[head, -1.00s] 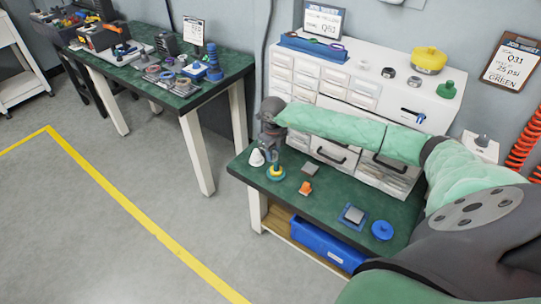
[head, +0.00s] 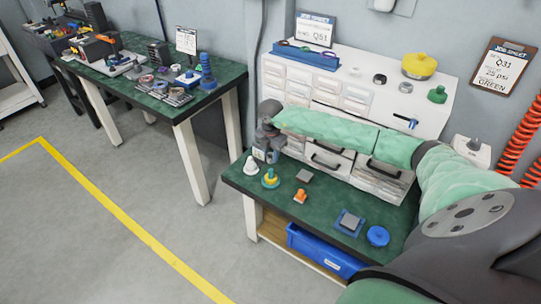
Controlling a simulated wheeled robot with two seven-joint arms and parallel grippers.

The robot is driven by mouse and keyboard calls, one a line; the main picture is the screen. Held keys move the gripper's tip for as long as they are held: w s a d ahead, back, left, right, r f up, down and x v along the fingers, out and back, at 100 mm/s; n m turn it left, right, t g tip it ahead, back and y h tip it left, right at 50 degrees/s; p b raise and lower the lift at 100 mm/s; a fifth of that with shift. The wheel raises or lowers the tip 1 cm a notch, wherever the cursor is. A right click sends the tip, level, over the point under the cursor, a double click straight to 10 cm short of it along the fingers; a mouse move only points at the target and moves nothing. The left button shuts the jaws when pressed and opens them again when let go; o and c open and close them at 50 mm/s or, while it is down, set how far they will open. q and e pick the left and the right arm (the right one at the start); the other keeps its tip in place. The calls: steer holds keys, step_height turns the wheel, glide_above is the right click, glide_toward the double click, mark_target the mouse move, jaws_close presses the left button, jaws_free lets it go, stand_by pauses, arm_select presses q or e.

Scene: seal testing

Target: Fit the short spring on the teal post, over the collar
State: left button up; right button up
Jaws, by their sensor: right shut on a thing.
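My right gripper (head: 267,160) is just above and behind the post, pointing down. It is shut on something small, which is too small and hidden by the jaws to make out. I cannot tell whether it touches the post. No spring shows clearly anywhere. My left gripper is not in view.
A white cone (head: 251,166) stands close left of the post. An orange piece (head: 300,196), a grey block (head: 304,176), a blue tray (head: 348,223) and a blue disc (head: 377,236) lie to the right. White drawers (head: 330,155) stand behind.

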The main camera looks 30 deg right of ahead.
steer(key=m, duration=0.4)
steer(key=shift+w, duration=0.1)
steer(key=shift+f+b, duration=0.45)
steer(key=shift+f, duration=0.35)
steer(key=shift+r, duration=0.2)
steer(key=shift+f, duration=0.2)
steer(key=shift+f+b, duration=0.55)
steer(key=shift+f, duration=0.75)
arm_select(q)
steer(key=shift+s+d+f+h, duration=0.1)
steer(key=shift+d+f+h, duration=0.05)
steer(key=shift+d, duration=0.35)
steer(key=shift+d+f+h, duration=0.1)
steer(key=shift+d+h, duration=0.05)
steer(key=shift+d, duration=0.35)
